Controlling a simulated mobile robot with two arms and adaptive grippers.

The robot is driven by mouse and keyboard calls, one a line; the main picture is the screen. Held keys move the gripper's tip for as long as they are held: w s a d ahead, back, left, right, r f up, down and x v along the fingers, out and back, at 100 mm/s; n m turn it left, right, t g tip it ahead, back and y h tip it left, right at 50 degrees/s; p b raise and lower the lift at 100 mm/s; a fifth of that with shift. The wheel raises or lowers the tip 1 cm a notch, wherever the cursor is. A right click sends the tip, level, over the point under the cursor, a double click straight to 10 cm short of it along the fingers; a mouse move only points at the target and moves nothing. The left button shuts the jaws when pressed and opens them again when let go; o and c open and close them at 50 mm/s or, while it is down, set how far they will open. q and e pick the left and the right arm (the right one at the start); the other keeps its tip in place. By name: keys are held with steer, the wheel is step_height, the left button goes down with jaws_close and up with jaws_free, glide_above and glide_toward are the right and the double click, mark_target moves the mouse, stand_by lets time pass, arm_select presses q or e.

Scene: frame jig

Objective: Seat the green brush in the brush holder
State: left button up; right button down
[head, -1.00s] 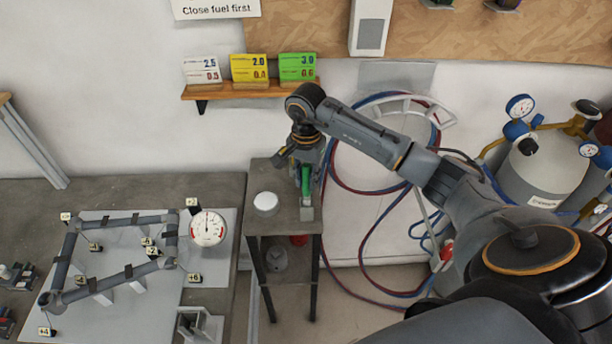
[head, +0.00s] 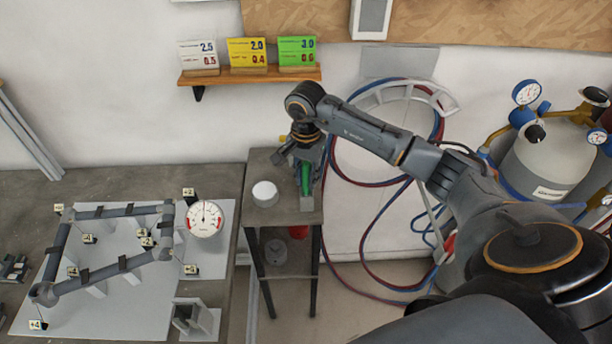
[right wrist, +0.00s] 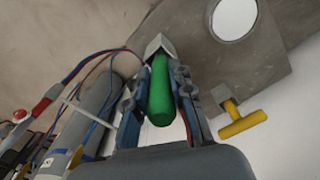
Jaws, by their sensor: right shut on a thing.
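The green brush (head: 306,179) shows as a thick green handle at the small side table. In the right wrist view, the green brush (right wrist: 161,92) lies between the two fingers of my right gripper (right wrist: 158,85). My right gripper (head: 305,158) points down over the table and is shut on the brush. A light grey block (head: 306,204) sits at the brush's far end and looks like the brush holder; it also shows in the right wrist view (right wrist: 157,45). I cannot tell whether the brush is inside it or only against it. My left gripper is not in view.
A white round lid (head: 265,193) sits on the side table (head: 258,226), left of the brush. A yellow T-handle (right wrist: 243,119) is near the gripper. A workbench with a pipe frame jig (head: 105,245) and a gauge (head: 205,218) stands left. Hoses and a gas cylinder (head: 550,165) are right.

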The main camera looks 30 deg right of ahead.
steer(key=shift+f+b, duration=0.6)
steer(key=shift+b, duration=0.05)
stand_by(0.7)
steer(key=c, duration=1.1)
jaws_free()
step_height(320, 180, up, 12)
steer(key=shift+r, duration=0.1)
